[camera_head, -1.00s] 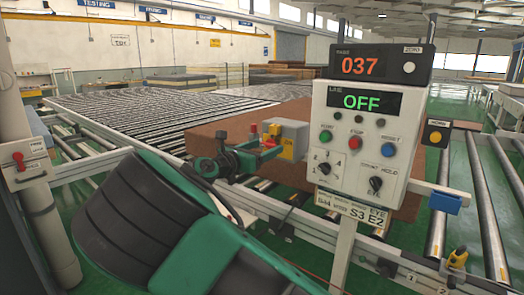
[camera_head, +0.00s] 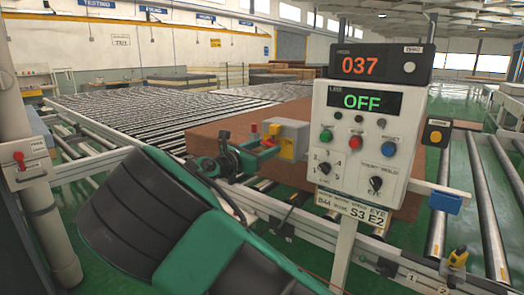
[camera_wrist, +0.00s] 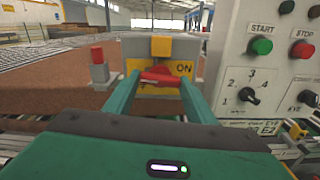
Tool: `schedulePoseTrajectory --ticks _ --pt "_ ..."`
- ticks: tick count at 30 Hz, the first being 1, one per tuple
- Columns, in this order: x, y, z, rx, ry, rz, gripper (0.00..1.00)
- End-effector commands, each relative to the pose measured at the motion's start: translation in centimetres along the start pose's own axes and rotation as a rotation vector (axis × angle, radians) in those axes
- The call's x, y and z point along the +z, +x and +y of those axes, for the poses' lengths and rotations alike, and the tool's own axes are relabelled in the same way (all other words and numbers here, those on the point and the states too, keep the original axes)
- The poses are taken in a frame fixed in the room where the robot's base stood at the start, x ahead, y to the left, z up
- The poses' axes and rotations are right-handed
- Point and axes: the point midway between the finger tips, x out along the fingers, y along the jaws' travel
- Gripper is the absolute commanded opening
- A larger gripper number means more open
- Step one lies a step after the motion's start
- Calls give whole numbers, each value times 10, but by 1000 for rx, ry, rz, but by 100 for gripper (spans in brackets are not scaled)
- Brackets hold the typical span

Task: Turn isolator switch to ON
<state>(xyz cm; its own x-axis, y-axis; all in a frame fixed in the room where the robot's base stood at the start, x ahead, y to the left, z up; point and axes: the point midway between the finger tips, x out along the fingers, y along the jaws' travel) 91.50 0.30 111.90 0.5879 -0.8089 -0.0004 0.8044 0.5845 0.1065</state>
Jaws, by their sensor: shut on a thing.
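The isolator switch is a grey box (camera_head: 293,131) with a yellow front plate, at mid-picture in the head view. In the wrist view, its yellow plate (camera_wrist: 182,86) carries the word ON at the right, and a yellow block sits above. Its red handle (camera_wrist: 160,77) lies nearly level, slightly tilted. My gripper (camera_wrist: 160,81) is shut on the red handle, with one green finger at each end. In the head view my gripper (camera_head: 262,150) reaches the box from the left. The fingers partly cover the plate, and any OFF marking is not visible.
A control panel (camera_head: 321,165) with a 037 display, an OFF display, buttons and knobs stands close to the right. A red-topped grey post (camera_wrist: 99,66) stands left of the switch. A brown mattress (camera_head: 210,132) lies behind, with roller conveyors around.

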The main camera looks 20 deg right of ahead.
Motion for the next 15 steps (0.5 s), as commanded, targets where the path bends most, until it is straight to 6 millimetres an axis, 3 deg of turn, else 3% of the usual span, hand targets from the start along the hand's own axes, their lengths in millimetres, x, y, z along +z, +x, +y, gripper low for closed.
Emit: schedulePoseTrajectory --ticks 15 --pt "0 1 0 -1 457 1 28"
